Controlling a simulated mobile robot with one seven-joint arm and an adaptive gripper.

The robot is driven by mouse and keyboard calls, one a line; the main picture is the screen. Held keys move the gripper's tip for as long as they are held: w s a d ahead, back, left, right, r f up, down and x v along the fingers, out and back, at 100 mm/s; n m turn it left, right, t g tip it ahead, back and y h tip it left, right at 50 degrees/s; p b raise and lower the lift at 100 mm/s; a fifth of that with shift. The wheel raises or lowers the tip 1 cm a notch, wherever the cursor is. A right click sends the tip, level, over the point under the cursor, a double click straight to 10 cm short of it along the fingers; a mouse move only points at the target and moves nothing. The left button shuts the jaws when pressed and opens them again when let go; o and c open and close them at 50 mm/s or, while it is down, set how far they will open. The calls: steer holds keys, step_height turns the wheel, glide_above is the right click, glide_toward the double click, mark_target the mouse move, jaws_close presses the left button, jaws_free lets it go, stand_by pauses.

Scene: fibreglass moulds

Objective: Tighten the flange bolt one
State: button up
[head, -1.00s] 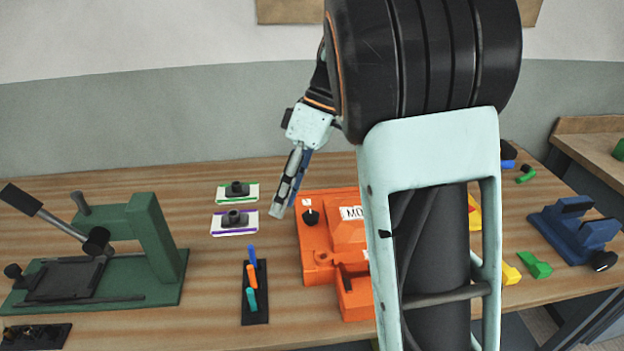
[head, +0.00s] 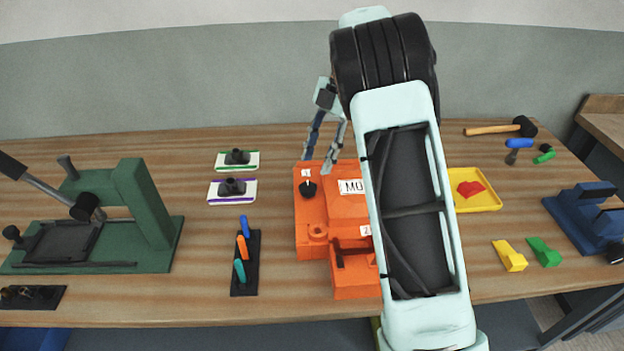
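The orange mould (head: 312,225) stands on the wooden bench, partly hidden behind my arm. A black knob-like bolt (head: 308,189) sits on its left flange, with a small white tag (head: 306,173) just behind it; the tag's mark is too small to read surely. I take this as flange bolt one. A second tag, reading 2 (head: 365,230), is on the front of the mould. My gripper (head: 317,165) points down over the mould's back left, with its two fingers spread and nothing between them. Its tips look close to the bolt, but I see no contact.
A green press (head: 148,215) stands at the left. A black rack with coloured tools (head: 244,275) and two white trays (head: 233,191) lie left of the mould. A yellow tray (head: 480,203), a mallet (head: 522,126), wedges and a blue fixture (head: 585,215) are at the right.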

mark_target(309, 186)
steer(key=x, duration=0.6)
steer(key=shift+f, duration=0.3)
steer(key=c, duration=0.9)
